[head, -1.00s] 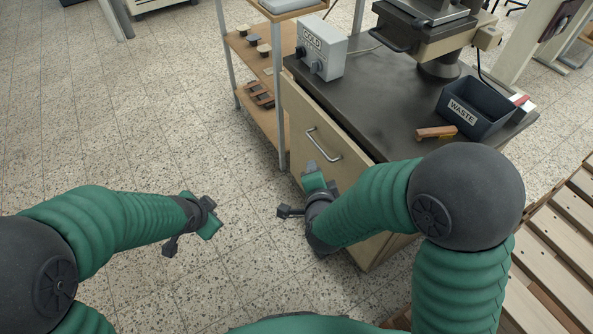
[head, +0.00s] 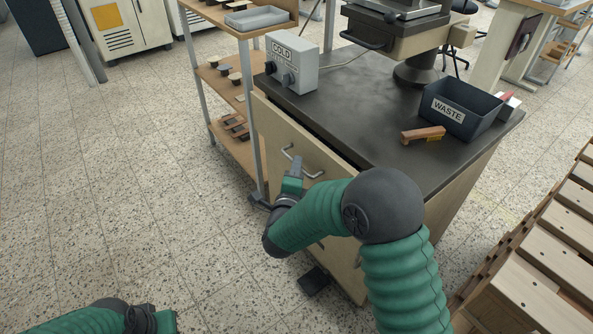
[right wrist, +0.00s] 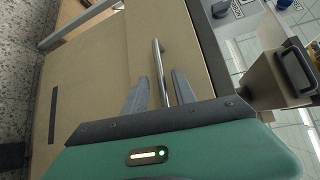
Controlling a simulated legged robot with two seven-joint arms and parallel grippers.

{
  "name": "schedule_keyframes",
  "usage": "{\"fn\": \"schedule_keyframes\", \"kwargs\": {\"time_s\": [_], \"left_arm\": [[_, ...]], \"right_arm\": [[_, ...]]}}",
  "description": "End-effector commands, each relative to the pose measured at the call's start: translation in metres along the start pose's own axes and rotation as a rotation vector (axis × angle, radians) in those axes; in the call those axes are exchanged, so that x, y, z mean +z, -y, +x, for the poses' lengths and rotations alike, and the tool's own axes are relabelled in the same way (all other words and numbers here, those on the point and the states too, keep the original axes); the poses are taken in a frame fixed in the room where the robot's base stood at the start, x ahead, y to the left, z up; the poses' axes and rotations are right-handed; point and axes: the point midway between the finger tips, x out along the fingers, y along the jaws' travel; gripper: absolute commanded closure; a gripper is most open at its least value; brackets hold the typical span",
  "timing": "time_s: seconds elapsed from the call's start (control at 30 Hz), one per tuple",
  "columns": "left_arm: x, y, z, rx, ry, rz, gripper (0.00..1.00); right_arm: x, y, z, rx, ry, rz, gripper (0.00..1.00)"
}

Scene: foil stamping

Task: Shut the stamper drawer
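The stamper drawer front (head: 285,140) is a beige panel under the dark worktop, with a silver bar handle (head: 301,163). A narrow dark gap shows along its top edge; I cannot tell how far out the drawer stands. My right gripper (head: 277,187) is just in front of the panel, close to the handle. In the right wrist view the two grey fingers of my right gripper (right wrist: 158,90) are apart, and the handle (right wrist: 158,68) runs between them in the picture. Contact is not clear. My left gripper (head: 150,320) shows only partly at the bottom edge.
On the worktop (head: 365,110) stand the COLD control box (head: 293,63), the WASTE bin (head: 460,108), a wooden-handled tool (head: 422,135) and the stamping press (head: 415,45). A shelf rack (head: 235,145) stands close at left. Slatted wooden stacks (head: 550,265) are at right. Floor at left is clear.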

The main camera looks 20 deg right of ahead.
Motion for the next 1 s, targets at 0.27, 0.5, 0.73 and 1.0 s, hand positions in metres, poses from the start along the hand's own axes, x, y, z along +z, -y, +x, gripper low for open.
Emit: {"fn": "schedule_keyframes", "kwargs": {"time_s": [0.27,0.5,0.73,1.0], "left_arm": [[0.002,0.0,0.009,0.0,-0.001,0.001,1.0],[0.002,0.0,0.008,0.0,-0.001,0.001,1.0],[0.002,0.0,0.008,0.0,-0.001,0.001,1.0],[0.002,0.0,0.008,0.0,-0.001,0.001,1.0]], "right_arm": [[0.0,0.0,0.026,0.0,-0.001,0.0,0.68],[0.0,0.001,0.025,0.0,0.0,-0.001,0.74],[0.0,0.0,0.025,0.001,0.0,-0.001,1.0],[0.0,-0.001,0.025,0.003,-0.001,-0.001,1.0]]}}
